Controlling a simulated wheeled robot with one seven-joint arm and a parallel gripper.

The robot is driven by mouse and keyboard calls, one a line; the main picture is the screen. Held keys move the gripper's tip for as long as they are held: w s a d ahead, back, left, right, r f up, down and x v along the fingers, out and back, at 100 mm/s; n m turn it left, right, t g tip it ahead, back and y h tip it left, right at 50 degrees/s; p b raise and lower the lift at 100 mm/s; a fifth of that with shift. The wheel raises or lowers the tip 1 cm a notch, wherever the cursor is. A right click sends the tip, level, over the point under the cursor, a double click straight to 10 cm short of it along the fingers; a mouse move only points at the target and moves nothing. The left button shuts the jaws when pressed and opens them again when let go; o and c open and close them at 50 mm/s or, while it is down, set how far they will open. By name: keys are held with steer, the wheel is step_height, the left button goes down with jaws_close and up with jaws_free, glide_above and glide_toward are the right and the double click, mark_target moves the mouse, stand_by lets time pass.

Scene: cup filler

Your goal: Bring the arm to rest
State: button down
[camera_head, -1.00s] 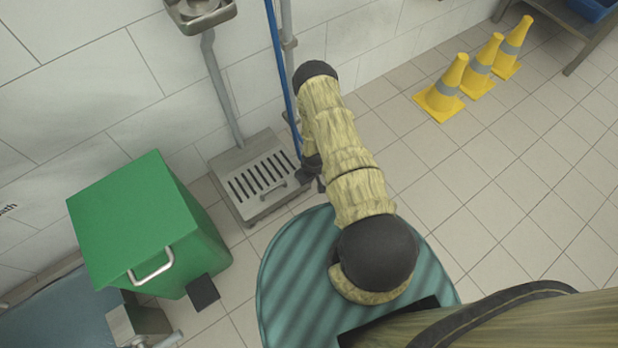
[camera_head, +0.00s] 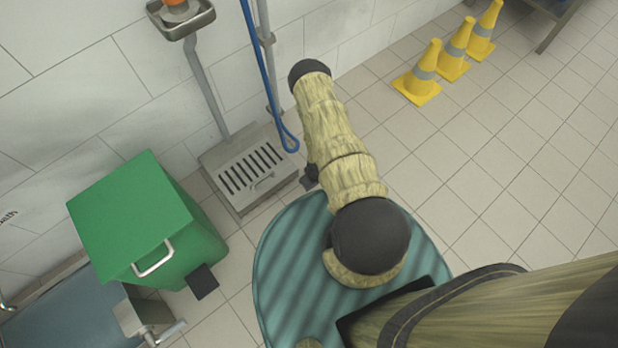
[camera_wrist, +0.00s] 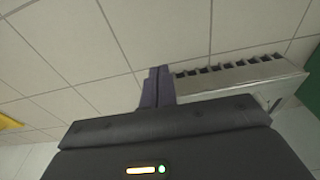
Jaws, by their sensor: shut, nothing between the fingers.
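My arm, covered in a tan sleeve with black joints, is bent above my round teal base in the head view. My gripper (camera_head: 309,178) shows there only as a small dark part beside the arm, mostly hidden behind it. In the wrist view my gripper (camera_wrist: 158,88) has its two dark fingers together, shut and empty. Tiled floor lies behind the fingers, and the metal grated unit is just to their right.
A grated metal floor unit (camera_head: 250,168) stands by the wall, with a blue hose (camera_head: 262,75) beside it. A green bin (camera_head: 140,220) stands left. Yellow cones (camera_head: 424,75) stand upper right. A metal dish (camera_head: 182,20) holds something orange. Floor at right is clear.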

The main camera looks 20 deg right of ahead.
steer(key=shift+a, duration=0.2)
steer(key=shift+w, duration=0.2)
steer(key=w+r, duration=0.3)
steer(key=r, duration=0.7)
steer(key=w+a+r+m, duration=0.1)
steer(key=w+r, duration=0.2)
steer(key=r, duration=0.6)
steer(key=w+r, duration=0.3)
steer(key=r, duration=0.7)
steer(key=s+a+r+m, duration=0.1)
steer(key=s+a+r, duration=0.1)
steer(key=s+r, duration=0.45)
steer(key=s+a+r+t, duration=0.15)
steer(key=s+r, duration=0.25)
steer(key=r, duration=0.6)
steer(key=s+a+r+m, duration=0.1)
steer(key=s+a+r, duration=0.1)
steer(key=s+r, duration=0.5)
step_height(320, 180, up, 37)
steer(key=w+p, duration=0.2)
steer(key=p, duration=3.3)
steer(key=shift+w+r+p, duration=0.15)
steer(key=shift+w+p, duration=0.2)
